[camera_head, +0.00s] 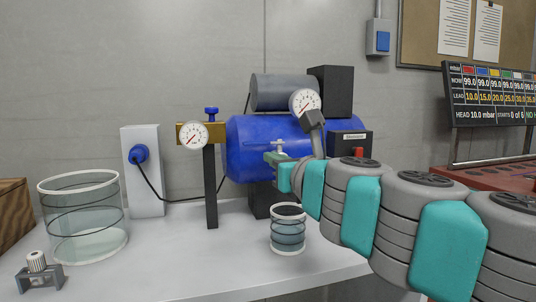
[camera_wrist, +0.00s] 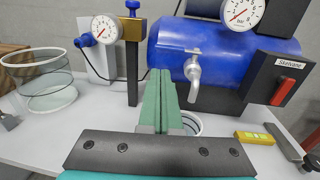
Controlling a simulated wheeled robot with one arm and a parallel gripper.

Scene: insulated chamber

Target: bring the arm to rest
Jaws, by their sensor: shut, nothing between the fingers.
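My gripper (camera_head: 273,158) reaches in from the right on my grey and teal arm. In the wrist view its two green fingers (camera_wrist: 160,78) lie together, shut with nothing between them. They point at the blue tank (camera_wrist: 172,48), just left of its silver tap (camera_wrist: 194,72). Whether they touch the tap or tank cannot be told. In the head view the tank (camera_head: 245,140) is behind the fingers, partly hidden by my arm. A small glass jar (camera_head: 287,238) stands on the bench below; in the wrist view the fingers and mount hide most of it.
A large glass cylinder (camera_head: 82,225) and a small metal clamp (camera_head: 39,275) are at left. A gauge post (camera_head: 210,180) and white socket box (camera_head: 143,180) stand behind. A yellow level (camera_wrist: 254,138) lies at right.

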